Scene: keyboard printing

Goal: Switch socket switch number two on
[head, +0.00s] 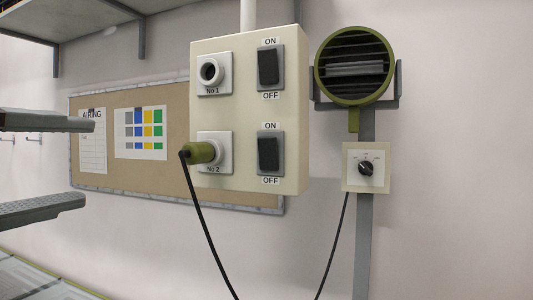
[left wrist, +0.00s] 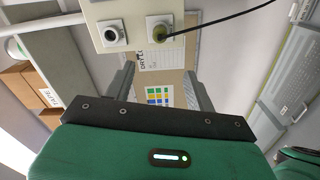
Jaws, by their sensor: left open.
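The beige socket box (head: 230,115) hangs on the wall in the middle of the head view. Socket No 1 (head: 211,72) is at its upper left and empty. Socket No 2 (head: 222,146) is below it, with a green plug (head: 202,152) in it. Switch number two (head: 269,154) is the dark rocker at lower right, between ON and OFF labels; I cannot tell which way it is tipped. The upper switch (head: 270,67) is alike. My left gripper (head: 88,162) is open and empty, left of the box and apart from it. The left wrist view shows both sockets, but no switches.
A green round heater (head: 354,66) is on the wall at right, above a dial box (head: 366,168). A black cable (head: 207,230) hangs from the plug. A cork board (head: 120,177) is behind the box. A shelf (head: 60,20) is at upper left.

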